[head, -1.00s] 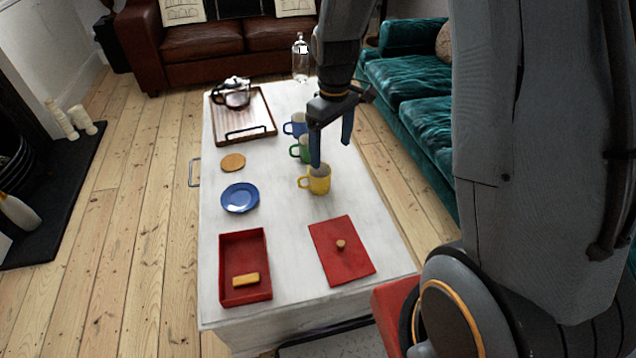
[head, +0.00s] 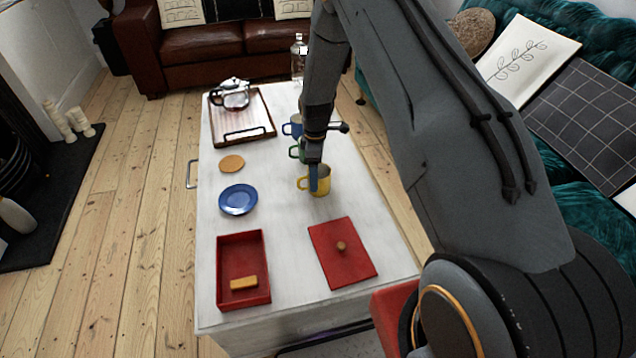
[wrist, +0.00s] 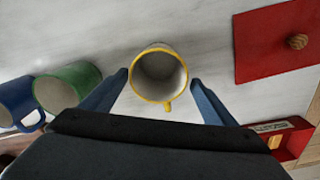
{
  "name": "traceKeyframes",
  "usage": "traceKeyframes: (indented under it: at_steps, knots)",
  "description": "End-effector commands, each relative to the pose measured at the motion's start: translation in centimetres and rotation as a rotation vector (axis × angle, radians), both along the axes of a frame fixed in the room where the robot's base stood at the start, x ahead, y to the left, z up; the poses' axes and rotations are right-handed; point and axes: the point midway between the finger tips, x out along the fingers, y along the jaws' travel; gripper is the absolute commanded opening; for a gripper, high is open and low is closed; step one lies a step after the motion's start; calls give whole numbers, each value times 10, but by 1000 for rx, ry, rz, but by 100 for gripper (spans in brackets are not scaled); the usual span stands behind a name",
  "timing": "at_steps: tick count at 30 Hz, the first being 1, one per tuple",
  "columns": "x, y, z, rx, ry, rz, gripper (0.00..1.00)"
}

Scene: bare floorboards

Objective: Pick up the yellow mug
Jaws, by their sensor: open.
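The yellow mug (head: 320,181) stands upright on the white table, its handle to the left in the head view. In the wrist view the yellow mug (wrist: 158,76) shows its yellow rim and pale inside, between and just beyond the fingertips. In the wrist view my gripper (wrist: 159,80) is open, with one blue finger on each side of the mug. Whether a finger touches it I cannot tell.
A green mug (wrist: 68,86) and a blue mug (wrist: 16,103) stand close beside it. A red lid (head: 342,252), a red box (head: 243,296), a blue plate (head: 238,199), a coaster (head: 232,163) and a tray (head: 262,130) with a teapot share the table.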

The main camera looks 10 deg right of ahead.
Motion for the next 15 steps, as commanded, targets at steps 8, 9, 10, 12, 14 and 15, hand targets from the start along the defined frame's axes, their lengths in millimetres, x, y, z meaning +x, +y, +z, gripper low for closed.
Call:
traceKeyframes:
  at_steps: [8,9,10,12,14,15]
  knots:
    - [0,-8,-35,0,2,-1,81]
    - [1,-7,-39,0,1,-1,81]
    - [1,-7,-42,0,1,-1,81]
    - [1,-7,-47,0,0,-1,81]
    - [1,-7,-49,0,0,-1,81]
    - [1,-7,-50,0,0,-1,81]
